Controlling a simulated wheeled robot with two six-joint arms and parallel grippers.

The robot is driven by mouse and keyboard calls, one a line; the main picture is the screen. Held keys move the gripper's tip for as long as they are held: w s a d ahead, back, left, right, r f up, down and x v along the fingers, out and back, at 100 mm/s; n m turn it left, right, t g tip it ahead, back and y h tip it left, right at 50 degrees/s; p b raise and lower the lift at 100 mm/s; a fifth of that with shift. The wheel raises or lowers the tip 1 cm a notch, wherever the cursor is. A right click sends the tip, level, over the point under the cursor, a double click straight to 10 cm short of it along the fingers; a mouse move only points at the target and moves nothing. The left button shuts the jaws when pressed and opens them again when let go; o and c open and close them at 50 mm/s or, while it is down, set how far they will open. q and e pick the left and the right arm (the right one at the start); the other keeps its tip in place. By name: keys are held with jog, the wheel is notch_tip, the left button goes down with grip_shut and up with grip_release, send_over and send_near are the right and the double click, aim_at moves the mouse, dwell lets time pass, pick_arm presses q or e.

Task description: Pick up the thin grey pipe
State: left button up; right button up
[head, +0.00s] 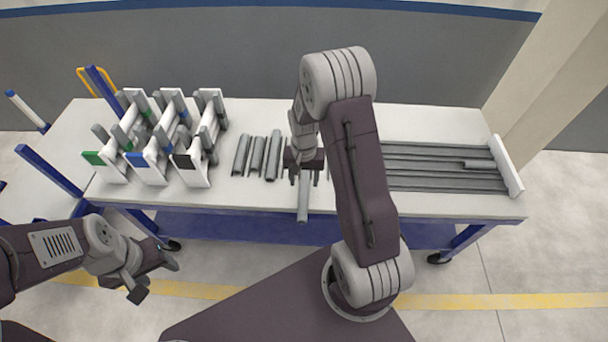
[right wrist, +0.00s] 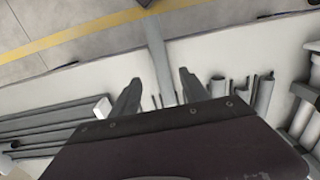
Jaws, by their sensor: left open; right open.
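A thin grey pipe (head: 303,205) lies near the front edge of the white table, its near end at or slightly past the edge. My right gripper (head: 304,178) is open above it and hides its far part. In the right wrist view the pipe (right wrist: 158,55) runs between the two spread fingers of my right gripper (right wrist: 160,84). I cannot tell how far above the pipe the fingertips are. My left gripper (head: 155,280) is open and empty, low in front of the table at the left, away from the pipe.
Several short grey pipes (head: 257,156) lie just left of my right gripper. White stands with green, blue and black labels (head: 148,170) hold more pipes at the table's left. Long grey pipes (head: 430,171) lie at the right, by a white end bar (head: 506,166). The front strip is mostly clear.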

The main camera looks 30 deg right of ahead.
aim_at(304, 193)
notch_tip(304, 193, down, 4)
jog(key=shift+r+b, duration=0.1)
jog(key=shift+b, duration=0.2)
jog(key=f, duration=0.5)
jog(key=shift+w+d+f, duration=0.1)
jog(key=shift+w+f, duration=0.25)
grip_shut()
jog(key=shift+r, duration=0.2)
jog(key=shift+r, duration=0.3)
jog(key=r, duration=0.4)
jog(key=shift+s+d, duration=0.25)
jog(key=shift+s, duration=0.15)
jog(key=s+d+r, duration=0.4)
jog(key=s+r, duration=0.2)
jog(key=s, duration=0.3)
jog(key=shift+s+d, duration=0.25)
jog(key=shift+d, duration=0.1)
